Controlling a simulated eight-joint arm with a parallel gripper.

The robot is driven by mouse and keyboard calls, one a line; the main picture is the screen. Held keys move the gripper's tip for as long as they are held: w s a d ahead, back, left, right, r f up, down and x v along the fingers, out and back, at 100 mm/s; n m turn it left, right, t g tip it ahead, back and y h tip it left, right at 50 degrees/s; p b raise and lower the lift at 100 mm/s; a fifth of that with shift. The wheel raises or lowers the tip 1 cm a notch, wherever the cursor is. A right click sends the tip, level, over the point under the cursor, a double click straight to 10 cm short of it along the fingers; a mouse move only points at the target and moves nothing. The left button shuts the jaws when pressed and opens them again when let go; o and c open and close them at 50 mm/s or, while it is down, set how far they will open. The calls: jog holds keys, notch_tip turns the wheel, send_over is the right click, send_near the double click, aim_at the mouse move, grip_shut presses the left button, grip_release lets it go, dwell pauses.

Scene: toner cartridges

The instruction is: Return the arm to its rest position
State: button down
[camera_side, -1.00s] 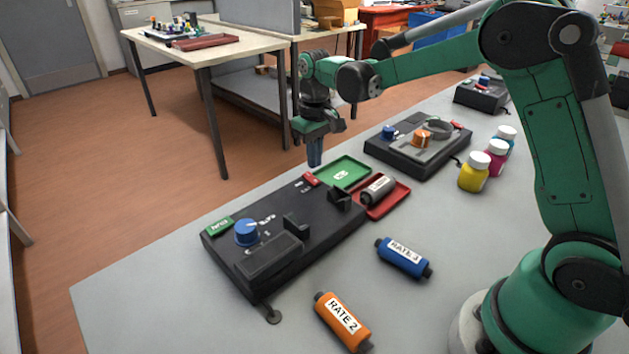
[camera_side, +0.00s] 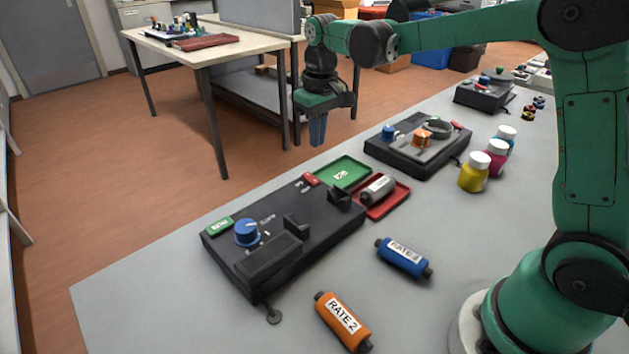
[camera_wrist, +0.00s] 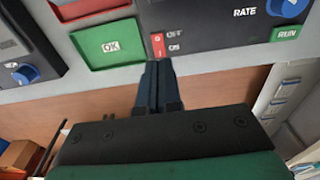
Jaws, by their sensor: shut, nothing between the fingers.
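My gripper (camera_side: 317,131) hangs in the air above the far edge of the table, its blue fingers together and empty. In the wrist view its fingers (camera_wrist: 156,85) point toward the black device with the red OFF/ON switch (camera_wrist: 158,46). In the side view that device (camera_side: 285,238) has a blue knob (camera_side: 247,233), an empty-looking slot and a green RUN label. A green OK tray (camera_side: 343,171) and a red tray (camera_side: 385,206) sit beside it. A grey cartridge (camera_side: 378,189) lies in the red tray.
A blue cartridge (camera_side: 404,257) and an orange RATE 2 cartridge (camera_side: 343,321) lie on the table front. A second black device (camera_side: 418,145) and yellow, magenta and blue bottles (camera_side: 474,173) stand further back. Floor lies beyond the table's far edge.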

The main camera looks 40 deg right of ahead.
jog(key=s+a+t, duration=0.3)
jog(key=s+t, duration=0.3)
jog(key=s, duration=0.7)
jog(key=shift+a+r, duration=0.25)
jog(key=shift+r, duration=0.15)
